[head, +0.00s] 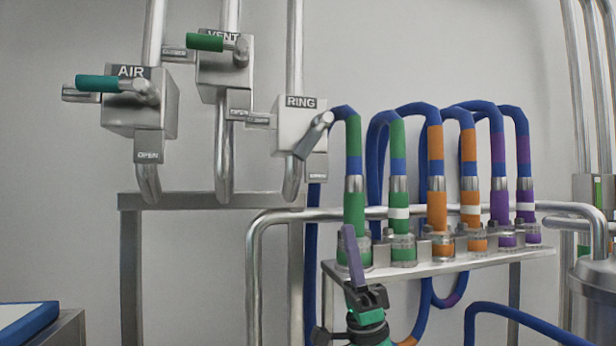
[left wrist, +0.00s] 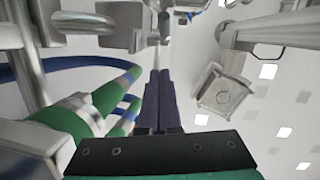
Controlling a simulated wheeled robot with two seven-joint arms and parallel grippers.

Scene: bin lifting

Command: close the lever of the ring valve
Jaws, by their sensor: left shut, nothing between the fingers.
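The ring valve (head: 300,114) is a silver box labelled RING on a vertical pipe, left of the hoses. Its lever (head: 314,136) is a bare-looking silver bar that slants down-left across the box's lower right, above the lower plate; no coloured grip shows on it. My left gripper (head: 348,232) is shut and empty, its purple fingers pointing up, below and right of the valve, in front of the left green hose. In the left wrist view the fingers (left wrist: 159,100) lie together. I cannot surely pick out the ring valve there. My right gripper is out of view.
The AIR valve (head: 152,108) and VENT valve (head: 224,76) stand left, with levers pointing left. Green, orange and purple hoses stand on a metal shelf (head: 440,266) at right. A horizontal rail (head: 320,214) crosses behind the gripper. Open space lies between the valve and gripper.

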